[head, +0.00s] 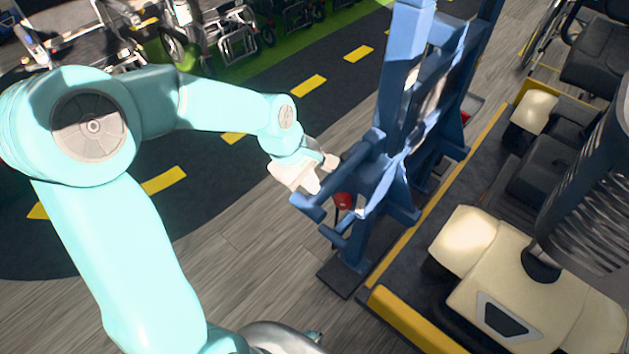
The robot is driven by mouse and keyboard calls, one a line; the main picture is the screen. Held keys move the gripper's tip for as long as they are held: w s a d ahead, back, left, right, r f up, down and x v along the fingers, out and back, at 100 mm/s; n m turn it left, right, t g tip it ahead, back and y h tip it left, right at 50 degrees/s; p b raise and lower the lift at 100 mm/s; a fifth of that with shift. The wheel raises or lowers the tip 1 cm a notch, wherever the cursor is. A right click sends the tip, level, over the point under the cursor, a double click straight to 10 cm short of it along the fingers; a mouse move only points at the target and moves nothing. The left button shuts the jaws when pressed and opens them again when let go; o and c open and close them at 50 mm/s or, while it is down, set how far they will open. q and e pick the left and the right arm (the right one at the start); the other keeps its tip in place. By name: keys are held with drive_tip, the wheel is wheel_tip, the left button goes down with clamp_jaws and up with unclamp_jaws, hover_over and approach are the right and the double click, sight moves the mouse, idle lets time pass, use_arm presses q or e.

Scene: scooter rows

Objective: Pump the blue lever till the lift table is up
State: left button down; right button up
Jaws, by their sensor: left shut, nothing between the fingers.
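A blue steel frame (398,100) stands upright right of centre, at the side of a dark platform with yellow edges (410,318), which looks like the lift table. A blue bar (345,172) juts from the frame toward the lower left and may be the lever; I cannot tell for sure. My left gripper (318,182) is shut and empty, with its white fingers at the bar's near end. Whether they touch it is unclear. A red part (343,200) shows just below the bar. My right gripper is out of view.
A cream and black scooter (500,262) stands on the platform at right, with another seat behind it. Folded wheelchairs and scooters (238,42) line the green strip at the back. Grey wood floor (260,235) and a dark lane with yellow dashes are clear at left.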

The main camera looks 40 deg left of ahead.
use_arm(q)
drive_tip(key=v, duration=1)
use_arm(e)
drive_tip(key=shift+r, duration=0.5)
use_arm(q)
drive_tip(key=shift+a+f, duration=0.1)
